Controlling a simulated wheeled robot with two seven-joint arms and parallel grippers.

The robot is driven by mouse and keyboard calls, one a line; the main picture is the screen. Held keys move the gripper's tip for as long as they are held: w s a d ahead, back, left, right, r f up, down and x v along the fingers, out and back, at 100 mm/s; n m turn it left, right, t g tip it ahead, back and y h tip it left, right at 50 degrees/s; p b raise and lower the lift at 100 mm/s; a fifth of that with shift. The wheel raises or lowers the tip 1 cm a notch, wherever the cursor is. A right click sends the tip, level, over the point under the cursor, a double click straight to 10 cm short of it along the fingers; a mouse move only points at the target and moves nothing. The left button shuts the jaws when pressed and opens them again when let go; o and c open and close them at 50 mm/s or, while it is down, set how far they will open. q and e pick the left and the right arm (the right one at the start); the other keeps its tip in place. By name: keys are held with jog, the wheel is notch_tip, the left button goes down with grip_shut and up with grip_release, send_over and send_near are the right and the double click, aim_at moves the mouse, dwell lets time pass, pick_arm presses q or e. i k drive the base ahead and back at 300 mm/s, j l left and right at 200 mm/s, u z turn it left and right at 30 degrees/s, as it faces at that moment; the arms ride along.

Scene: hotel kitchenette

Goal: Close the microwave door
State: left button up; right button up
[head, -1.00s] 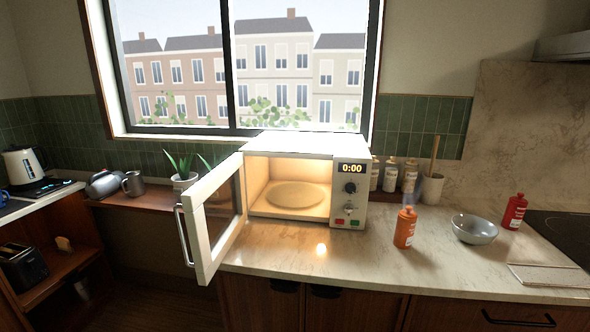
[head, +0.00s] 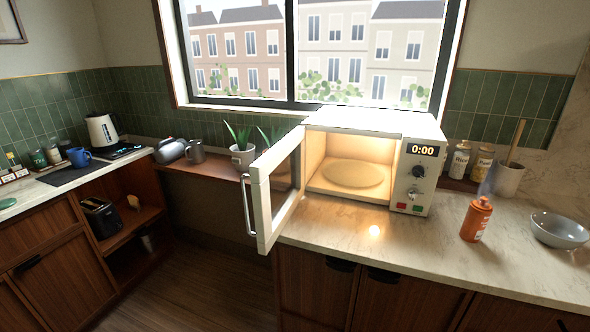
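The white microwave (head: 418,180) stands on the marble counter with its inside lit and its display reading 0:00. Its door (head: 262,204) stands wide open, hinged on the left side and swung out past the counter's left front edge. The metal door handle (head: 246,205) is on the door's outer face, toward the left. A round turntable (head: 352,173) inside is empty. Neither of my grippers is in view.
An orange bottle (head: 476,220) and a grey bowl (head: 559,230) stand right of the microwave. A potted plant (head: 242,158) sits on the low shelf behind the door. Open floor (head: 215,270) lies left of the counter, before the left cabinets (head: 50,250).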

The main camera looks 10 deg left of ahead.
aim_at(277, 178)
jog(key=i+j+z, duration=0.2)
jog(key=j+z, duration=0.15)
jog(key=j, duration=0.4)
jog(key=i+j+z, duration=0.1)
jog(key=j+z, duration=0.25)
jog(key=j, duration=0.4)
jog(key=j+z, duration=0.3)
jog(key=j, duration=0.5)
